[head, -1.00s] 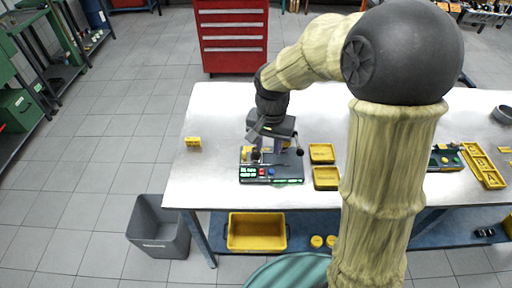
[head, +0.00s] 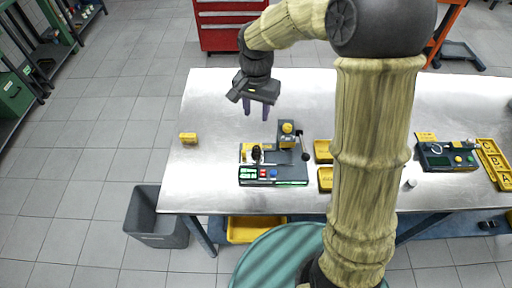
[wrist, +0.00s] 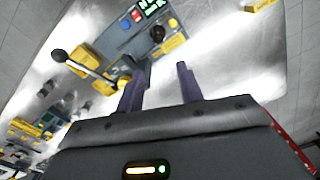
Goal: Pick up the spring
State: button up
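My gripper (head: 256,108) is raised above the table behind the dark station with the lever. Its two purple-grey fingers point down and stand apart, with nothing visible between them. The wrist view also shows the fingers (wrist: 160,88) spread and empty over bare metal. I cannot pick out the spring with certainty in either view. The dark station (head: 290,172) has a yellow-topped post, a black-knobbed lever, and red, blue and green parts at its front. It also shows in the wrist view (wrist: 122,66).
The metal table (head: 215,95) is largely clear at its left and back. A yellow block (head: 187,138) stands at the left. Yellow bins (head: 325,179) sit right of the station, partly behind my arm. A second station (head: 445,163) and yellow tray (head: 494,163) are farther right.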

jog(key=shift+s, duration=0.15)
jog(key=p, duration=0.3)
send_over(257, 149)
jog(key=f, duration=1.2)
jog(key=shift+s+f, duration=0.1)
jog(key=shift+s, duration=0.1)
jog(key=shift+s+b, duration=0.2)
jog(key=shift+b, duration=0.1)
jog(key=shift+a, duration=0.1)
jog(key=shift+s+f+p, duration=0.1)
jog(key=shift+f+p, duration=0.35)
jog(key=shift+f, duration=0.15)
jog(key=shift+f+p, duration=0.65)
jog(key=shift+f, duration=1.35)
jog(key=shift+c, duration=0.5)
